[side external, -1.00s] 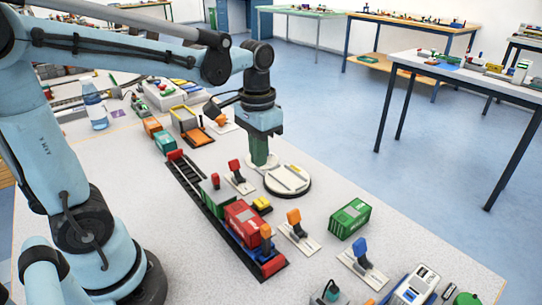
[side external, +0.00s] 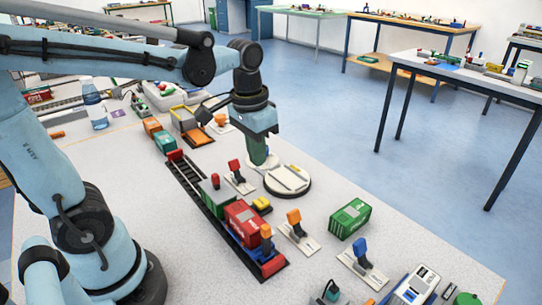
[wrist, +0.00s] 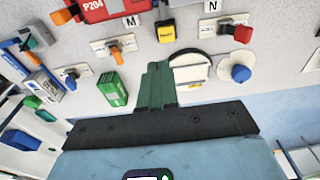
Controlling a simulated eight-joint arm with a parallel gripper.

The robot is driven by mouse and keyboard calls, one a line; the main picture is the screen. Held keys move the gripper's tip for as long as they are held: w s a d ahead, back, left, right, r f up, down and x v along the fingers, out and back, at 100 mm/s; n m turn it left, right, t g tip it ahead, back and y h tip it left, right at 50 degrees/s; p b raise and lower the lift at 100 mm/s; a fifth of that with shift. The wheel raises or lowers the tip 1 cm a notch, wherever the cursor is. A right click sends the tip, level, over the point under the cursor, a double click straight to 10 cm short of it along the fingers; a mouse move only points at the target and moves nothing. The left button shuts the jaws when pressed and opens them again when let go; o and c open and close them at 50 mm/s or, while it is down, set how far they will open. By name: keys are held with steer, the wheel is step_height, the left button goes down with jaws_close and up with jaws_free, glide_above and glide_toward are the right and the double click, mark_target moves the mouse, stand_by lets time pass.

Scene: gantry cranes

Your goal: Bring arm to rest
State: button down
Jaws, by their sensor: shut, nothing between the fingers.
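My gripper (side external: 257,155) has green fingers pointing down above the grey table, at the left edge of a round white-topped disc (side external: 288,181) with a dark rim. In the wrist view, the fingers of my gripper (wrist: 157,70) are together with nothing between them, and the disc (wrist: 188,72) shows partly behind them. The exact height of the fingertips above the table is hard to tell.
A red container (side external: 246,224) sits on the dark track at the front, among several coloured levers. A green container (side external: 350,218) stands to the right. A water bottle (side external: 94,106) and yellow bin (side external: 183,117) stand further back. Open floor lies beyond the table.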

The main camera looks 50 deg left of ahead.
steer(key=shift+s+d+f+t, duration=0.25)
steer(key=shift+s+t, duration=0.3)
steer(key=shift+t, duration=0.45)
steer(key=shift+s+d+f+t, duration=0.25)
steer(key=shift+s+t, duration=0.25)
steer(key=shift+t, duration=0.5)
steer(key=shift+s+d+f+t, duration=0.15)
steer(key=shift+s+d+t, duration=0.3)
steer(key=shift+t, duration=0.55)
steer(key=shift+a, duration=0.1)
